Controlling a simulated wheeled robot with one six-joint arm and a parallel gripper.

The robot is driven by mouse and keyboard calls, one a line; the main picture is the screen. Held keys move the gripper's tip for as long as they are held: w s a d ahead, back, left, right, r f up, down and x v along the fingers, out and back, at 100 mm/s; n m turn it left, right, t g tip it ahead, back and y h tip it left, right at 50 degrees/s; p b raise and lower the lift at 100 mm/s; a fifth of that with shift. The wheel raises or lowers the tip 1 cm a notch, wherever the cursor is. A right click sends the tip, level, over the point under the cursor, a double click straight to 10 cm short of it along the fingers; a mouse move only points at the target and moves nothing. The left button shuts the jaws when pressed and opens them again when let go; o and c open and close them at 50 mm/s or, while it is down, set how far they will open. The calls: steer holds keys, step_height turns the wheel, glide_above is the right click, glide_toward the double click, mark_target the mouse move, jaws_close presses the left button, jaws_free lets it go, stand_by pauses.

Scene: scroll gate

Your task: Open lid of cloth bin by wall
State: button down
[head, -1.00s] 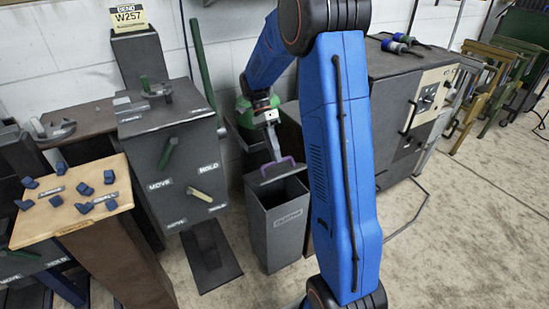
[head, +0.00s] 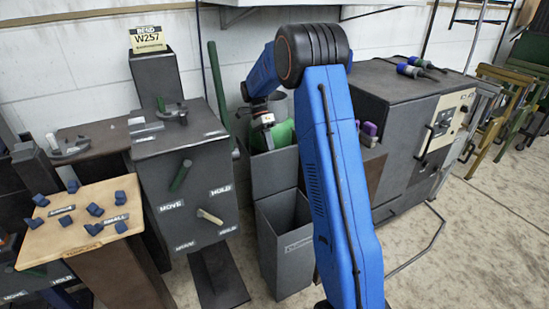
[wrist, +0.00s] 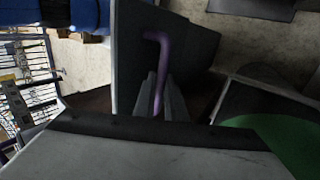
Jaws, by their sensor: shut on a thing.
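The grey bin (head: 286,250) stands on the floor near the wall, its top open and its inside dark; its front label is too small to read. In the wrist view my gripper (wrist: 160,98) is shut on a bent purple handle (wrist: 163,58) fixed to a dark grey lid panel (wrist: 190,45). In the head view my gripper (head: 269,138) is above and behind the bin's opening. An upright grey panel (head: 274,176) shows behind the opening; I cannot tell whether it is the lid. The held handle is not visible in the head view.
A green thing (head: 284,133) is close beside my gripper. A dark cabinet stand (head: 192,180) with levers is left of the bin. A large grey machine (head: 405,115) is on the right, with small purple things (head: 368,130) at its left side.

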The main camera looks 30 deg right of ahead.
steer(key=shift+w+f, duration=0.55)
steer(key=shift+w, duration=0.3)
steer(key=c, duration=1.8)
jaws_free()
steer(key=shift+r, duration=0.2)
step_height(320, 180, up, 10)
steer(key=shift+f, duration=0.15)
